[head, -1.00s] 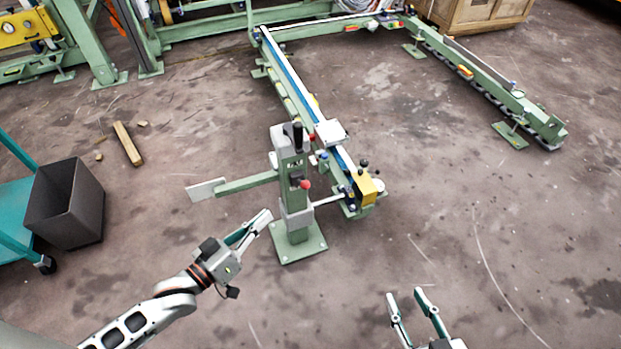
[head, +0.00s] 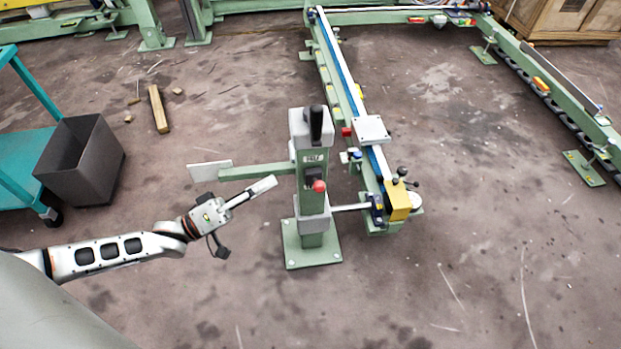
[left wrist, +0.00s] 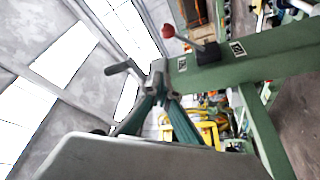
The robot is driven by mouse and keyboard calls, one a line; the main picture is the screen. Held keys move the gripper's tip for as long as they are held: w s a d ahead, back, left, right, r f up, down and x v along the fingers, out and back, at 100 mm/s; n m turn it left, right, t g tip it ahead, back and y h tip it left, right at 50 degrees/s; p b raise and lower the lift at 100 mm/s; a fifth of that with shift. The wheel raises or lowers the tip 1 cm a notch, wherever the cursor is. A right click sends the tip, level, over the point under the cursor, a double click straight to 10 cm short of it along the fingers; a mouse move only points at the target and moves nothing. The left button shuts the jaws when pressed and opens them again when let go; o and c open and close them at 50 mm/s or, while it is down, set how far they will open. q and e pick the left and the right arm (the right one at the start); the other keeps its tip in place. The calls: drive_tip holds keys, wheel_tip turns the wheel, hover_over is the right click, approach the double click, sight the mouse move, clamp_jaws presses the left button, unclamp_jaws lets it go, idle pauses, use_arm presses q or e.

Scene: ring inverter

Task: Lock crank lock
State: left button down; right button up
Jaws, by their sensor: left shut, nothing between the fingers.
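The green post (head: 312,221) stands upright on its base plate in the middle of the head view. A small lever with a red knob (head: 319,186) sits on its front, on a dark mount. In the left wrist view the red knob (left wrist: 168,31) shows near the top, on a lever from a dark block. A black handle (head: 316,122) stands upright at the grey top of the post. My left gripper (head: 274,182) is shut and empty, left of the post and apart from the red knob. Its fingers meet in the left wrist view (left wrist: 158,76). My right gripper is out of view.
A green side arm with a pale plate (head: 210,171) reaches left from the post, behind my left gripper. A green rail with a yellow block (head: 398,202) runs behind the post. A dark bin (head: 82,165) stands at left. The floor in front is clear.

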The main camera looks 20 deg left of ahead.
sight(317, 183)
use_arm(q)
drive_tip(key=shift+w, duration=0.1)
